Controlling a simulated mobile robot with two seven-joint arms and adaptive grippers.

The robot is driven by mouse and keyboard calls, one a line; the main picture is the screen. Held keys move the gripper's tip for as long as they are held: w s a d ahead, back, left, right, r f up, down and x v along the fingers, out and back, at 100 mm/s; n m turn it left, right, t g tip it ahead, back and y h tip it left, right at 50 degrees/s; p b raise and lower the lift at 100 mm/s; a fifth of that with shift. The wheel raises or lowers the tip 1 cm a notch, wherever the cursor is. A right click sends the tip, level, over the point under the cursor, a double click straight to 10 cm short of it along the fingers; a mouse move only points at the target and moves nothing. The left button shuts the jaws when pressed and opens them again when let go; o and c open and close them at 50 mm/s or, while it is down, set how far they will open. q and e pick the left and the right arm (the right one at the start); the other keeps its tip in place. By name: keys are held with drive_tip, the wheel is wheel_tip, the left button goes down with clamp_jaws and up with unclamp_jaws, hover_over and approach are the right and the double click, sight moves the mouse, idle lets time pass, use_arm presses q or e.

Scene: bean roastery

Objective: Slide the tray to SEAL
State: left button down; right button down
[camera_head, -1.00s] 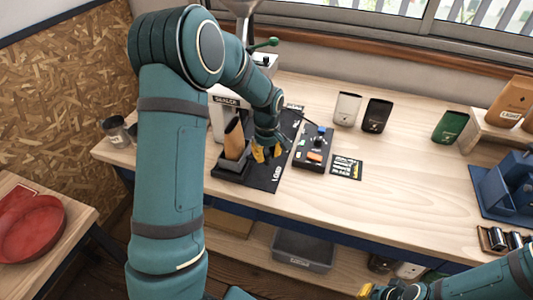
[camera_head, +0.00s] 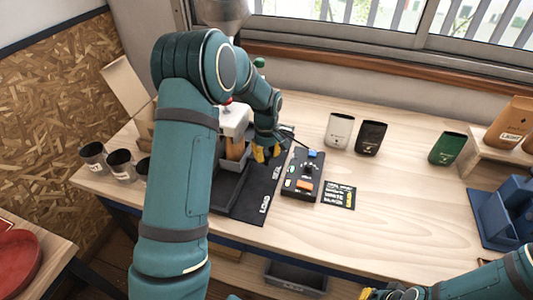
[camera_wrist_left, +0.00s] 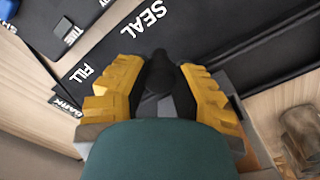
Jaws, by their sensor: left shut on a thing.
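The dark tray (camera_head: 235,166) stands on the black lettered mat (camera_head: 250,205), beside the word FILL and back from LOAD. A brown bag (camera_head: 236,148) stands upright in the tray, its top close under the white sealer (camera_head: 235,120). My left gripper (camera_head: 266,153) is at the tray's right side. In the left wrist view, its yellow fingers (camera_wrist_left: 160,88) are shut on the tray's dark knob (camera_wrist_left: 161,72). The word SEAL (camera_wrist_left: 142,20) shows beyond the fingers. My right gripper (camera_head: 368,294) is at the bottom edge, partly cut off; its jaws are unclear.
A black panel (camera_head: 302,178) with coloured parts lies right of the mat, with a small card (camera_head: 338,195) beside it. White (camera_head: 338,130), black (camera_head: 370,137) and green (camera_head: 447,148) bags stand behind. Metal cups (camera_head: 121,165) stand left. The table's right middle is clear.

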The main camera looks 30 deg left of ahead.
use_arm(q)
drive_tip(key=shift+s+f, duration=0.1)
drive_tip(key=shift+s, duration=0.05)
drive_tip(key=c, duration=0.7)
unclamp_jaws()
wheel_tip(320, 180, up, 12)
drive_tip(key=shift+r, duration=0.1)
